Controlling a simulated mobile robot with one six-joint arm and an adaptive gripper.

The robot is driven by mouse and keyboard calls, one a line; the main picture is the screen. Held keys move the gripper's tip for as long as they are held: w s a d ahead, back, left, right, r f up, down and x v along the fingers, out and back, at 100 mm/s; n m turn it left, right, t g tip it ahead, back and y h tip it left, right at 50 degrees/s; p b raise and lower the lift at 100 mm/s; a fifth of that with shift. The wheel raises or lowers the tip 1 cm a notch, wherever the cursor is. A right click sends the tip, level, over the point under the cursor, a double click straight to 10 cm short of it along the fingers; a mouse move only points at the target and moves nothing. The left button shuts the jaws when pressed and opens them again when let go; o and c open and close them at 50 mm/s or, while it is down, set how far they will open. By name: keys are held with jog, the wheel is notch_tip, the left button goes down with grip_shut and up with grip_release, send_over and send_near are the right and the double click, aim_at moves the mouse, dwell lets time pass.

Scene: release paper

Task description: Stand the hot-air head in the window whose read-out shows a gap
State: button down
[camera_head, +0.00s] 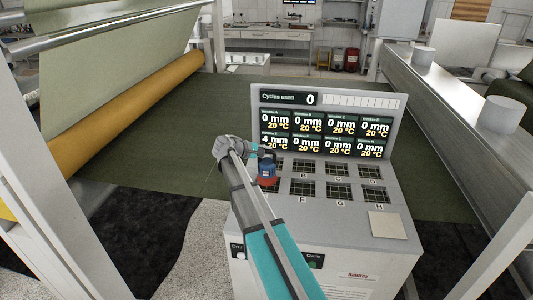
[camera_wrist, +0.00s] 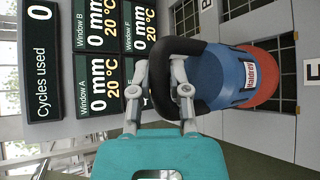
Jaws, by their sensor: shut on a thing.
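The hot-air head (camera_head: 267,170) has a blue body, a red base rim and a black loop handle. It also shows in the wrist view (camera_wrist: 240,80). My gripper (camera_wrist: 160,80) is shut on its handle; in the head view my gripper (camera_head: 264,152) reaches in from the left. The head appears upright over the left end of the window grid; whether its base touches is unclear. The read-out of window E (camera_head: 275,141) shows 4 mm, 20 °C; the other read-outs show 0 mm. The head and my arm hide the leftmost windows. Window F (camera_head: 303,188) shows beside it.
The console (camera_head: 330,225) has a tilted display reading "Cycles used 0" (camera_head: 290,98). A pale square plate (camera_head: 387,225) lies at its front right. Green sheet material (camera_head: 180,115) spreads behind. A steel beam with cylinders (camera_head: 501,115) stands at right.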

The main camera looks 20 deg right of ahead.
jog(key=shift+f+b, duration=0.8)
jog(key=shift+f, duration=0.3)
jog(key=c, duration=0.6)
grip_release()
jog(key=shift+s, duration=0.1)
jog(key=shift+r, duration=0.1)
jog(key=p+v, duration=0.4)
jog(key=v, duration=0.8)
jog(key=shift+p, duration=0.35)
